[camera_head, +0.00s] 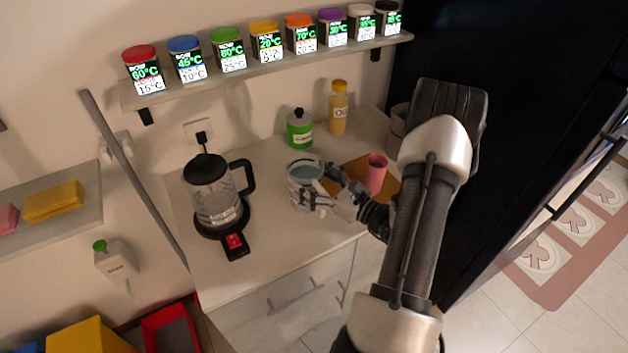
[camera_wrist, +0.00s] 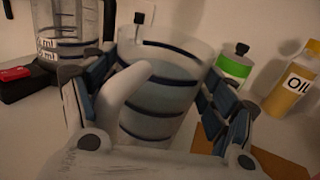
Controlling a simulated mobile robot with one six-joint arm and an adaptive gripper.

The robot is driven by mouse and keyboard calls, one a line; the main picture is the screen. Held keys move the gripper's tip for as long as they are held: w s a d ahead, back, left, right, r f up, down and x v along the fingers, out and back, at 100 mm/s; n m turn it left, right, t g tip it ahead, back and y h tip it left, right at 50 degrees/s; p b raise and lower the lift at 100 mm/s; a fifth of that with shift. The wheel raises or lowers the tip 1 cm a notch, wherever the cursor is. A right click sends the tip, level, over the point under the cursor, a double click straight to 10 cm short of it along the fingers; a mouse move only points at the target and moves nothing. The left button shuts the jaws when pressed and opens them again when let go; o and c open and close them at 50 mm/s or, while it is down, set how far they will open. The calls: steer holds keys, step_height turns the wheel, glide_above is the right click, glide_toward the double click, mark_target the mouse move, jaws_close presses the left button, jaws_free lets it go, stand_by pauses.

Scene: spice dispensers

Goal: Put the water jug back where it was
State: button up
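The water jug (camera_head: 306,167) is a clear round vessel with dark bands, near the middle of the counter in the head view. In the wrist view the water jug (camera_wrist: 160,88) fills the space between the fingers and looks roughly upright. My gripper (camera_head: 318,190) reaches in from the right, its fingers on both sides of the jug. In the wrist view my gripper (camera_wrist: 163,85) has its dark pads against the jug's sides. A pale curved part shows in front of the jug. Whether the jug's base touches the counter is hidden.
A kettle (camera_head: 212,195) on its black base stands left of the jug. A pink cup (camera_head: 376,174) stands on a brown board (camera_head: 347,177) to the right. A green-labelled bottle (camera_head: 300,130) and an oil bottle (camera_head: 338,108) stand behind. A spice shelf (camera_head: 275,66) hangs above.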

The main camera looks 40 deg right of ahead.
steer(key=o, duration=0.3)
steer(key=shift+r, duration=0.1)
steer(key=shift+s+r, duration=0.1)
steer(key=shift+r, duration=0.05)
steer(key=s, duration=0.4)
steer(key=s+d+p, duration=0.1)
steer(key=s, duration=0.2)
steer(key=s+p, duration=0.1)
steer(key=s, duration=0.3)
steer(key=shift+s+d, duration=0.35)
steer(key=shift+d, duration=0.05)
